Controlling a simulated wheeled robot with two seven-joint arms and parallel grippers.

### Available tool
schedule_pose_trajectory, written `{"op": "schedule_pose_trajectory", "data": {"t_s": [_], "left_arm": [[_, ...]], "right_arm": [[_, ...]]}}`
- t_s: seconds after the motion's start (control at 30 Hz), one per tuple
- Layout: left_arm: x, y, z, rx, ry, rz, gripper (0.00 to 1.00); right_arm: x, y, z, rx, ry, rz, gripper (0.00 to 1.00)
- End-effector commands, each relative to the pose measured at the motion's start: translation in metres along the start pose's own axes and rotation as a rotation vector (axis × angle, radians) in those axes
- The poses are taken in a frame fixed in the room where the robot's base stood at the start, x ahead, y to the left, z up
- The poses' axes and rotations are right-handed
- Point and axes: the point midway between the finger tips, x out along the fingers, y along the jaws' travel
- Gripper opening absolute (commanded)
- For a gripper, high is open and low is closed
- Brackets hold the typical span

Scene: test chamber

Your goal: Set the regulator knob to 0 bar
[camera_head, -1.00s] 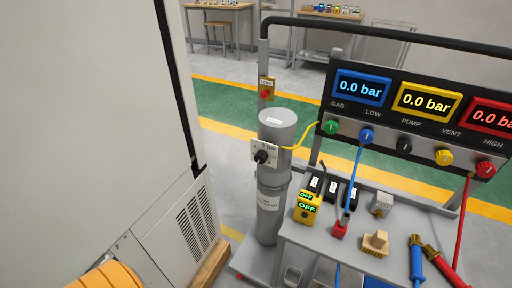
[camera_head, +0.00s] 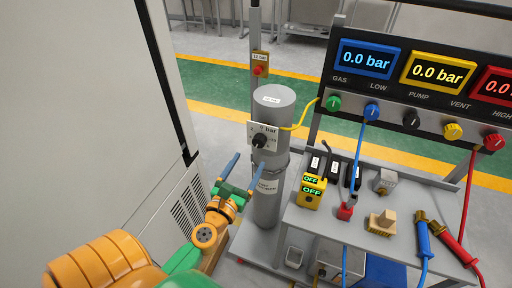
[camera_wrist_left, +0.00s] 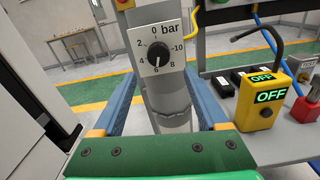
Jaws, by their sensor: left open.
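The regulator knob (camera_head: 260,141) is a small black knob on a white dial plate (camera_head: 274,130) on the grey cylinder (camera_head: 273,102). In the left wrist view the knob (camera_wrist_left: 158,54) sits in the middle of the dial (camera_wrist_left: 175,35), with 0 at the top and 6 at the bottom. Its pale mark seems to point down near the 6, though it is small. My left gripper (camera_head: 249,162) is open and empty, its blue fingers just below and in front of the knob. In the wrist view the fingers stand either side of the cylinder, below the dial. My right gripper is not seen.
A tall grey cabinet (camera_head: 85,110) stands close on the left. A cart (camera_head: 420,200) on the right carries a yellow box reading OFF (camera_head: 311,192), a red block (camera_head: 345,212) and cables. The gauge panel (camera_head: 395,107) shows 0.0 bar on two displays.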

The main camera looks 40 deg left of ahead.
Motion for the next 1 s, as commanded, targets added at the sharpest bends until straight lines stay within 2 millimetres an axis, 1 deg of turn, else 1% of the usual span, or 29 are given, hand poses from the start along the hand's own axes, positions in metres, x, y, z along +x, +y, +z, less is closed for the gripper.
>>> {"op": "schedule_pose_trajectory", "data": {"t_s": [0.03,0.13,0.2,0.3,0.4,0.5,0.7,0.73,0.77,0.8,0.87,0.9,1.0], "left_arm": [[0.004,0.002,0.006,-0.04,-0.012,0.006,0.76],[0.022,0.003,0.011,-0.054,-0.016,0.007,0.76],[0.038,0.003,0.01,-0.052,-0.015,0.007,0.76],[0.055,0.002,0.008,-0.051,-0.014,0.006,0.76],[0.066,0.002,0.007,-0.049,-0.013,0.005,0.76],[0.07,0.002,0.007,-0.048,-0.012,0.005,0.76],[0.07,0.002,0.007,-0.047,-0.011,0.005,0.76],[0.07,0.002,0.006,-0.047,-0.011,0.005,0.71],[0.07,0.002,0.006,-0.047,-0.011,0.005,0.62],[0.07,0.002,0.006,-0.047,-0.011,0.005,0.52],[0.07,0.002,0.006,-0.047,-0.011,0.005,0.35],[0.07,0.002,0.006,-0.047,-0.011,0.005,0.25],[0.07,0.002,0.006,-0.047,-0.011,0.005,0.0]], "right_arm": [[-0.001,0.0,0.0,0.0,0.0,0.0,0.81],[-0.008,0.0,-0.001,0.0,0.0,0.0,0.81],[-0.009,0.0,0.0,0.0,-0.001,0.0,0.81],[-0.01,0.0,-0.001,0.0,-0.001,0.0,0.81],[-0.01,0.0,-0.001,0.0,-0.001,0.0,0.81],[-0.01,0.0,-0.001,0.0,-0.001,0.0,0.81],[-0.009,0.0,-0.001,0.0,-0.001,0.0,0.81],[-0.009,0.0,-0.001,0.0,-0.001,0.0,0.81],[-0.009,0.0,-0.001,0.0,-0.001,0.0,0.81],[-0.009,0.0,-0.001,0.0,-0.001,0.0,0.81],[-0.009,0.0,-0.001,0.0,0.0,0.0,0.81],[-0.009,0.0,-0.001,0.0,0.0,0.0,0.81],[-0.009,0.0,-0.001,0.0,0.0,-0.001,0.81]]}}
